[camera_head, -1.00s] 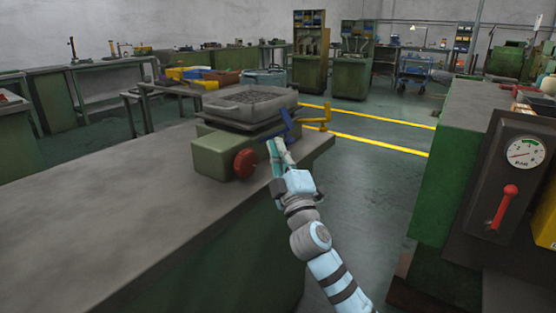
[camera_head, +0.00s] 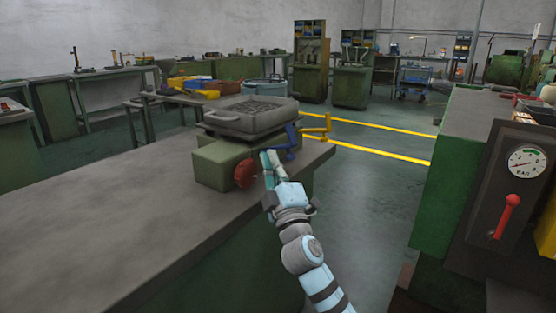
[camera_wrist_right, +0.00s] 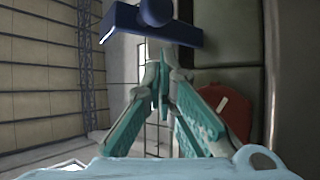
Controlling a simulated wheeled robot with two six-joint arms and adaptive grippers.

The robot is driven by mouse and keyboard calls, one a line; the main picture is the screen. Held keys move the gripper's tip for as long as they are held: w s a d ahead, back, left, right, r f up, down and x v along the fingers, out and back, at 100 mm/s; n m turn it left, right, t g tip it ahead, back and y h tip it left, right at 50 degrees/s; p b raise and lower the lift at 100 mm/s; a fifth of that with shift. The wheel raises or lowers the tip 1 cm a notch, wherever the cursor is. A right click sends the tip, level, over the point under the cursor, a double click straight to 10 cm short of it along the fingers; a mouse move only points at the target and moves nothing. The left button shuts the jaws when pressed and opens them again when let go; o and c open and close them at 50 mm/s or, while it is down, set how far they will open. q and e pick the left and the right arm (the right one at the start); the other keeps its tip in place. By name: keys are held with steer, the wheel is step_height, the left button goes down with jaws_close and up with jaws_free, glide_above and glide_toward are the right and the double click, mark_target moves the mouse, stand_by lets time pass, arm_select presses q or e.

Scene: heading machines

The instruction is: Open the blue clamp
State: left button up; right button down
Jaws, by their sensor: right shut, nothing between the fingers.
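The blue clamp (camera_head: 290,139) is at the right end of the green machine on the near bench, just below the grey tray. Part of it, a blue bar with a rounded knob, shows at the top of the right wrist view (camera_wrist_right: 150,24). My right gripper (camera_head: 269,157) is shut and empty, just left of and below the clamp in the head view. In the wrist view its fingertips (camera_wrist_right: 160,72) meet just below the blue bar; I cannot tell whether they touch it. My left gripper is not in view.
A yellow clamp (camera_head: 322,127) sticks out right of the blue one. A red knob (camera_head: 246,175) is on the green machine (camera_head: 212,165), left of my gripper. The grey tray (camera_head: 250,118) sits on top. A gauge panel with a red lever (camera_head: 506,215) stands at right.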

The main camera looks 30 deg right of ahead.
steer(key=shift+a+r, duration=0.4)
steer(key=shift+a, duration=0.4)
arm_select(q)
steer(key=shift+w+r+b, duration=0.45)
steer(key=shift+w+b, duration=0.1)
steer(key=shift+b, duration=0.3)
arm_select(e)
steer(key=f+v, duration=0.1)
steer(key=v, duration=0.8)
steer(key=shift+w+f, duration=0.2)
steer(key=shift+w, duration=0.05)
steer(key=shift+a+f, duration=0.1)
